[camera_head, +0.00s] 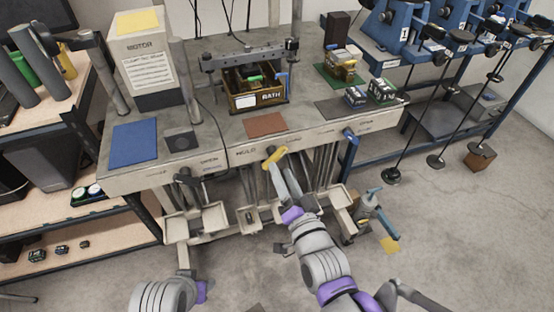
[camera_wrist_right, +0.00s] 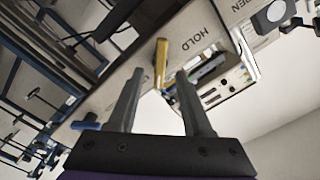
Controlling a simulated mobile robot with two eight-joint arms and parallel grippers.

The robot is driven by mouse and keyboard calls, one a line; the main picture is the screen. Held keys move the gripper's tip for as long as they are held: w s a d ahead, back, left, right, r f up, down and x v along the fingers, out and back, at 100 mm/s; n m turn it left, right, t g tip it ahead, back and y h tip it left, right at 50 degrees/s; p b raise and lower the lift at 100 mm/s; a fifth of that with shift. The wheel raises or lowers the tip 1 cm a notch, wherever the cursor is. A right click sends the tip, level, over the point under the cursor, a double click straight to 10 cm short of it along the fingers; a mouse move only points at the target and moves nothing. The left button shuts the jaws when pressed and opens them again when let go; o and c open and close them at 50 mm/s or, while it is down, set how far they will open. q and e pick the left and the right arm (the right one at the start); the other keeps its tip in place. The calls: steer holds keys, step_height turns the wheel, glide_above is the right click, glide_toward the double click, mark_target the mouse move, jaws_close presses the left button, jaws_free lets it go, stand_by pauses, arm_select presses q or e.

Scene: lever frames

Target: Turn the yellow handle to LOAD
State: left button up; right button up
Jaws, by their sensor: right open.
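The yellow handle (camera_head: 272,158) is on the front edge of the grey workbench, below the red-brown mat. It slants in the head view, its right end higher. A label that reads HOLD is beside it. In the right wrist view the yellow handle (camera_wrist_right: 160,62) stands nearly upright, just beyond the gap between my fingertips. My right gripper (camera_head: 279,170) is open at the handle, its fingers pointing at it; they also show in the wrist view (camera_wrist_right: 159,76). I cannot tell whether they touch it. The LOAD label is not readable. My left gripper is not visible.
A blue handle (camera_head: 350,135) is on the same edge to the right, and a dark grey one (camera_head: 186,175) to the left. Small trays (camera_head: 249,218) hang below the edge. A crate (camera_head: 256,100) stands on the bench.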

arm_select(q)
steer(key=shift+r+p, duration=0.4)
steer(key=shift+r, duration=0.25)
arm_select(e)
steer(key=v, duration=0.5)
steer(key=shift+s, duration=0.15)
steer(key=s+d+f+n+g+h, duration=0.35)
steer(key=d+f+g, duration=0.25)
steer(key=d+f, duration=0.3)
steer(key=s+d+f+n+g+h, duration=0.1)
steer(key=s+d+f+g, duration=0.2)
steer(key=s, duration=0.2)
steer(key=s+d+f+n+g+h, duration=0.1)
steer(key=s+d+f+g, duration=0.1)
steer(key=s+g, duration=0.3)
arm_select(q)
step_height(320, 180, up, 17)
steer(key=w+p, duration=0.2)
steer(key=p, duration=1.3)
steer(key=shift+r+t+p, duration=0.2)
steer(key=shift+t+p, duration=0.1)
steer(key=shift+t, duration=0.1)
arm_select(e)
step_height(320, 180, up, 17)
steer(key=w+t, duration=0.1)
steer(key=t, duration=0.1)
steer(key=shift+w, duration=0.3)
steer(key=shift+d, duration=0.15)
